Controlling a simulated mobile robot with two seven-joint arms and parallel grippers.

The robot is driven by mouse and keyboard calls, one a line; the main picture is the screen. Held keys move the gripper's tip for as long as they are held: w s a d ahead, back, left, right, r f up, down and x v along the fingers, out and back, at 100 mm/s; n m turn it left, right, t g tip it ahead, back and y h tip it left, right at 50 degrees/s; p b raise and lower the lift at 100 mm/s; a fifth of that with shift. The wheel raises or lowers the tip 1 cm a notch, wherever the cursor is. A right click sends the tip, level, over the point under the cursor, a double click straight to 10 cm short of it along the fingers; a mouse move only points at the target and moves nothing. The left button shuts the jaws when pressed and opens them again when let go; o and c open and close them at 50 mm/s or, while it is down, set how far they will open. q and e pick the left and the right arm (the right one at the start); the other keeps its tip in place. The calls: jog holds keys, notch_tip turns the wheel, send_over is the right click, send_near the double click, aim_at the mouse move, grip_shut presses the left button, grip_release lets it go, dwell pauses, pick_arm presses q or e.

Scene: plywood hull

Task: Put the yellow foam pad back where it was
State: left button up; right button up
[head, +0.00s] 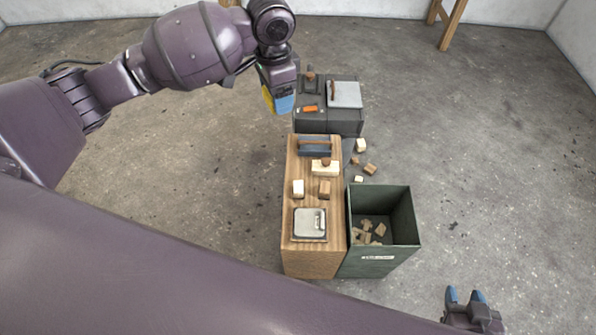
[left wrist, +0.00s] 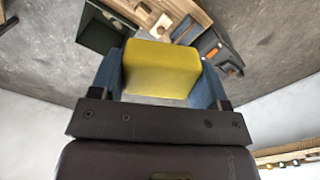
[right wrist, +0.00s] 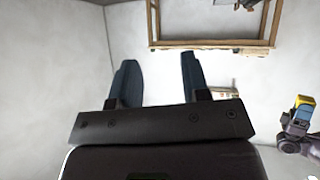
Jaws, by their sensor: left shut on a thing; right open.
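The yellow foam pad (left wrist: 160,68) is held between the two blue fingers of my left gripper (left wrist: 163,85), with a pale underside showing. In the head view my left gripper (head: 281,103) hangs in the air just left of the dark grey case, and only a sliver of the yellow pad (head: 267,98) shows beside the blue finger. The pad also shows in the right wrist view (right wrist: 304,100). My right gripper (head: 466,296) is open and empty at the lower right, away from the benches; its two fingers (right wrist: 158,80) stand apart in the right wrist view.
The wooden bench (head: 292,255) carries a blue tool, a cream block with a knob, small blocks and a grey plate. A dark grey case (head: 325,123) stands behind it, with an orange item (head: 310,109). A green bin (head: 385,250) holds scraps. Several blocks lie on the floor.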

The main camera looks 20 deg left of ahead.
pick_arm(q)
jog(key=w+f+m+b, duration=0.3)
jog(key=f+m, duration=0.1)
jog(key=f, duration=0.3)
jog(key=w+f+m+b, duration=0.3)
jog(key=w+f+m, duration=0.1)
jog(key=f, duration=0.3)
jog(key=m+b, duration=0.6)
jog(key=b, duration=0.2)
send_over(295, 171)
notch_tip(295, 171, down, 18)
notch_tip(295, 171, down, 8)
jog(key=shift+d+r+b, duration=0.1)
jog(key=shift+r+b, duration=0.15)
jog(key=shift+b, duration=0.95)
jog(key=shift+w+f, duration=0.1)
jog(key=shift+f, duration=0.15)
notch_tip(295, 171, down, 3)
jog(key=shift+f+b, duration=0.2)
jog(key=shift+b, duration=0.6)
jog(key=shift+f, duration=0.4)
pick_arm(e)
notch_tip(295, 171, down, 12)
jog(key=a+n, duration=0.1)
jog(key=shift+s+f+y, duration=0.15)
jog(key=shift+s+y, duration=0.1)
jog(key=shift+y, duration=0.15)
